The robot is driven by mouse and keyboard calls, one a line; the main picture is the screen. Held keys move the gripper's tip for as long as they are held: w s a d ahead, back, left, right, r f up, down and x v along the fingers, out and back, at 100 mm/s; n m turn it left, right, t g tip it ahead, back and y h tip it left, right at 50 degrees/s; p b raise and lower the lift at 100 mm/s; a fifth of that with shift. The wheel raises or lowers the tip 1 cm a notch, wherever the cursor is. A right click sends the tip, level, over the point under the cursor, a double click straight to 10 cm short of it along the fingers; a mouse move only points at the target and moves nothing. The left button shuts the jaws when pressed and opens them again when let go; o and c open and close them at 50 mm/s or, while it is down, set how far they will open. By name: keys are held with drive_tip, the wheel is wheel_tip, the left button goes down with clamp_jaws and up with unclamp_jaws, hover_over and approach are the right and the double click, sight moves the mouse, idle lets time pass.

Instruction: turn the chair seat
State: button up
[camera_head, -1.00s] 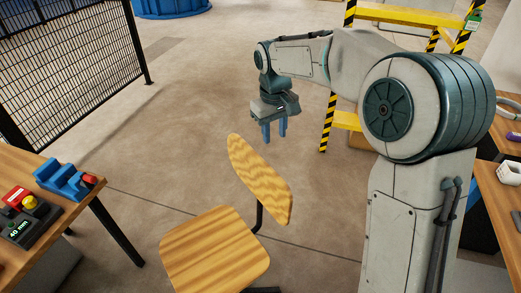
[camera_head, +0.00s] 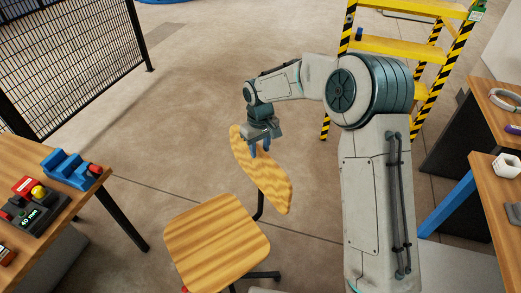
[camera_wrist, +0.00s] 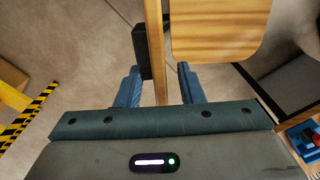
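The chair has a square wooden seat (camera_head: 217,243) and a curved wooden backrest (camera_head: 268,184) on a dark post. My gripper (camera_head: 260,150) is at the upper part of the backrest, pointing down. In the wrist view my gripper (camera_wrist: 160,68) is open, with one blue finger on each side of the backrest's thin edge (camera_wrist: 155,30). A gap shows between the right finger and the wood; contact on the left is unclear. The seat (camera_wrist: 215,30) lies beyond the fingers to the right in that view. Most of the chair's base is hidden under the seat.
A workbench with a blue fixture (camera_head: 70,169) and a control box (camera_head: 32,208) stands at left. A black mesh fence (camera_head: 70,60) is behind it. A yellow stepladder (camera_head: 405,55) with striped legs stands at back right, near benches. Floor around the chair is mostly clear.

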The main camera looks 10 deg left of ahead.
drive_tip(key=shift+f, duration=1.15)
clamp_jaws()
drive_tip(key=shift+s, duration=0.1)
